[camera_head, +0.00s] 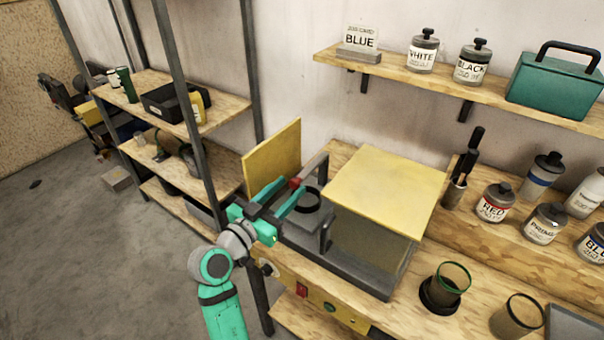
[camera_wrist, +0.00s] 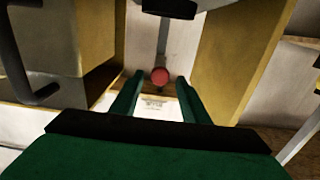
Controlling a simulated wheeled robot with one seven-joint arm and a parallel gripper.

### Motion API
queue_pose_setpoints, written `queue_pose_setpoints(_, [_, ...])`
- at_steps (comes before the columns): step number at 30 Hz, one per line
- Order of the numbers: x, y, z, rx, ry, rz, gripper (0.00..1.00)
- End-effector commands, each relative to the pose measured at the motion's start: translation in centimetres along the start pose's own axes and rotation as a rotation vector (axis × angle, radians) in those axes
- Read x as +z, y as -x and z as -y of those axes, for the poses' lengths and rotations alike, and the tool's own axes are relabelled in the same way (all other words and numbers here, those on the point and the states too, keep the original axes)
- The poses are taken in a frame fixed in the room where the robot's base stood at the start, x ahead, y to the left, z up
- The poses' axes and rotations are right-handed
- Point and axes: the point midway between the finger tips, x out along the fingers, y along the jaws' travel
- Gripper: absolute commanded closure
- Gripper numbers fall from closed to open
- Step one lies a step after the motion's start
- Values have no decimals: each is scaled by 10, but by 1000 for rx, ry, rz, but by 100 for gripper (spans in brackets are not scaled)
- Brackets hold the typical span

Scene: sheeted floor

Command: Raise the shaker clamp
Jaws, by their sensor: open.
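The shaker stands on the wooden bench, with a yellow box cover (camera_head: 385,190), an upright yellow panel (camera_head: 272,158) and a dark grey base (camera_head: 350,272). A red knob (camera_head: 295,183) shows at my fingertips between the panel and the cover. In the wrist view the red knob (camera_wrist: 160,76) sits on a grey bar, just beyond and between my fingertips. A dark ring-shaped part (camera_head: 307,200) lies right of my gripper; it may belong to the clamp. My green gripper (camera_head: 284,196) is open, its fingers (camera_wrist: 158,97) spread either side of the knob's line. Contact cannot be told.
A grey bar handle (camera_head: 326,236) stands beside the cover. The front panel has a red switch (camera_head: 302,289). Cups (camera_head: 446,285) and labelled jars (camera_head: 494,202) stand on the bench at right. A metal-framed shelf (camera_head: 185,100) is at left, with open floor before it.

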Motion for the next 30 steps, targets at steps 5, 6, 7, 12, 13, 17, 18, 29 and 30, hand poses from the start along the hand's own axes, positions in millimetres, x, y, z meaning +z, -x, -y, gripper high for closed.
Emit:
queue_pose_setpoints(5, [0,-33,-1,3,-1,1,58])
queue_pose_setpoints(6, [0,-40,-1,2,-1,0,58])
queue_pose_setpoints(7, [0,-44,-1,2,-2,1,58])
queue_pose_setpoints(12, [0,-62,0,1,0,0,58])
queue_pose_setpoints(13, [0,-65,0,1,0,0,58])
queue_pose_setpoints(17, [0,-70,0,-1,0,0,58])
queue_pose_setpoints(18, [0,-70,0,-1,0,0,58])
queue_pose_setpoints(29, [0,-70,0,-1,0,0,90])
queue_pose_setpoints(30, [0,-70,0,-1,0,0,99])
